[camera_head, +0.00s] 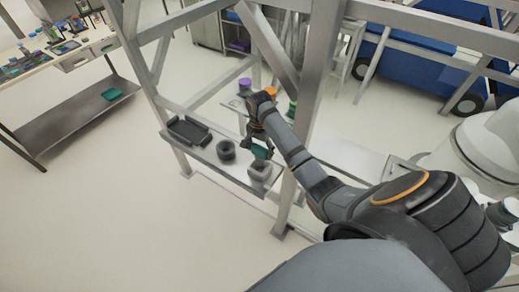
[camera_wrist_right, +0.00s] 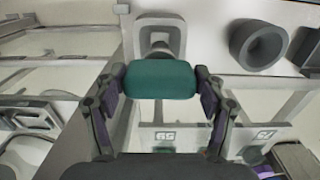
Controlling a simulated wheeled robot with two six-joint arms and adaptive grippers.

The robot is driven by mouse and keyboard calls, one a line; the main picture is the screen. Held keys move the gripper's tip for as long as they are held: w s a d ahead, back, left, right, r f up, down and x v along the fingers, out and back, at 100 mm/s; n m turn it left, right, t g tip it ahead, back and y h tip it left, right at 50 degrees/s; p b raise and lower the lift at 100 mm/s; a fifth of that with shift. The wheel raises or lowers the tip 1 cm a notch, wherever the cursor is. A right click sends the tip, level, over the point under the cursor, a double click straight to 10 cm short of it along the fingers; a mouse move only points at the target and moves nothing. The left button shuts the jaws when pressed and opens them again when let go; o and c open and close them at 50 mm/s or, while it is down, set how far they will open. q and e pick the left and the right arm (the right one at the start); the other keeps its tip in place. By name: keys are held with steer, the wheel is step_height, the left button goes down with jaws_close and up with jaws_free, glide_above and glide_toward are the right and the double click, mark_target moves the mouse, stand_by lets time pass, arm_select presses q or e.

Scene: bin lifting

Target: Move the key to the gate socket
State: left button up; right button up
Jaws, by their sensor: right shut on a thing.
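The teal block (camera_head: 262,152), which looks like the key, is held in my right gripper (camera_head: 258,143), just above the near end of a shelf. In the right wrist view the block (camera_wrist_right: 160,79) lies crosswise between the two fingers of the gripper (camera_wrist_right: 160,85). A light grey, square-rimmed socket (camera_head: 260,174) stands on the shelf just below the block; it also shows in the right wrist view (camera_wrist_right: 160,20), partly hidden by the block. A dark round socket (camera_head: 226,150) stands beside it. No label shows which is the gate socket. My left gripper is not in view.
A dark tray (camera_head: 188,130) sits at the shelf's far end. Metal frame posts (camera_head: 318,75) and a diagonal brace stand close to my right arm. Purple (camera_head: 245,83), orange (camera_head: 271,91) and green (camera_head: 292,108) pieces stand behind. Open floor (camera_head: 110,200) lies left.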

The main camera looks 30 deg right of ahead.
mark_target(259, 157)
steer(key=shift+a+r, duration=0.1)
steer(key=shift+f+p, duration=0.3)
steer(key=shift+f, duration=0.35)
stand_by(0.4)
steer(key=shift+f, duration=0.35)
steer(key=shift+f+b, duration=0.5)
steer(key=shift+f, duration=0.85)
stand_by(0.3)
steer(key=o, duration=1.4)
steer(key=shift+o, duration=0.3)
